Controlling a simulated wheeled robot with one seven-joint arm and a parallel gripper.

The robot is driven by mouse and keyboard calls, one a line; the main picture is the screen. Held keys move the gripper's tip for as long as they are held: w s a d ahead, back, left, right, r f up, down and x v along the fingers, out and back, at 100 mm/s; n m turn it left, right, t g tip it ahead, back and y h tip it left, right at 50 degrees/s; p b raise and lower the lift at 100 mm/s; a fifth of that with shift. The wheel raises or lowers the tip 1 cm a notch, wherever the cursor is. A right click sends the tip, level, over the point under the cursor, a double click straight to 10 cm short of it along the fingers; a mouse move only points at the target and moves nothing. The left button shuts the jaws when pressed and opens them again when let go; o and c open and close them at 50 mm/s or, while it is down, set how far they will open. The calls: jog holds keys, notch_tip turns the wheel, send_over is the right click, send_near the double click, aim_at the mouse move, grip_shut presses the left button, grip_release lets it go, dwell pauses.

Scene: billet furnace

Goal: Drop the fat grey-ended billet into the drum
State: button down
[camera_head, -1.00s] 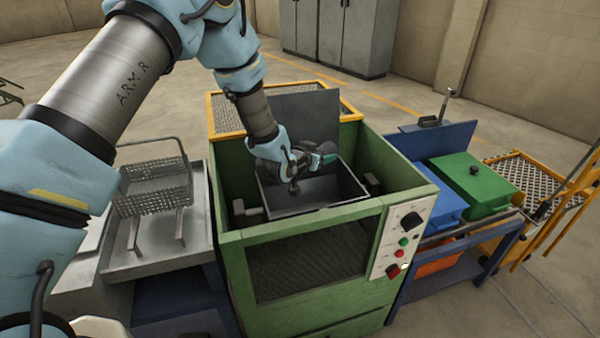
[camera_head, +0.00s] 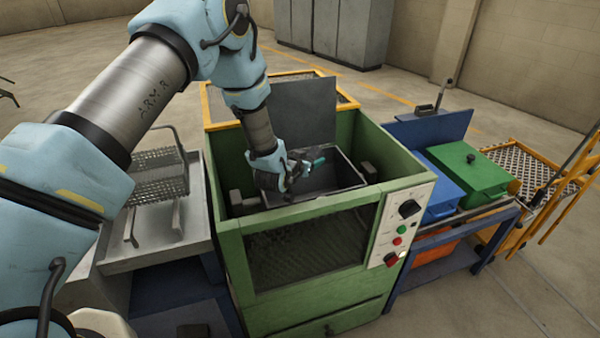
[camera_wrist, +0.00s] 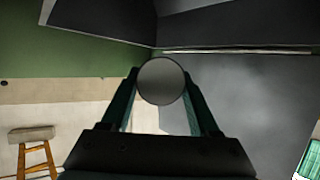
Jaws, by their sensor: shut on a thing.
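My gripper (camera_head: 314,163) is inside the top of the green machine, over the left part of a dark grey open bin (camera_head: 345,168). I cannot tell for sure whether this bin is the drum. In the wrist view, the teal fingers of my gripper (camera_wrist: 161,95) are shut on a round billet, whose flat grey end (camera_wrist: 161,81) faces the camera. The rest of the billet is hidden behind that end. In the head view the billet is too small and dark to make out.
The green machine (camera_head: 232,240) has high walls around the bin and a raised dark lid (camera_head: 304,110) behind it. A wire basket (camera_head: 158,180) stands on the metal bench at left. Blue (camera_head: 450,190) and green (camera_head: 478,174) lidded boxes stand at right.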

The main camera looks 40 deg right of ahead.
jog(key=shift+d, duration=0.1)
jog(key=shift+c, duration=0.6)
grip_release()
jog(key=shift+o, duration=0.4)
jog(key=shift+f, duration=0.2)
jog(key=b+v, duration=0.3)
jog(key=v, duration=0.4)
jog(key=shift+a+r, duration=0.2)
jog(key=shift+a, duration=0.1)
jog(key=shift+s, duration=0.1)
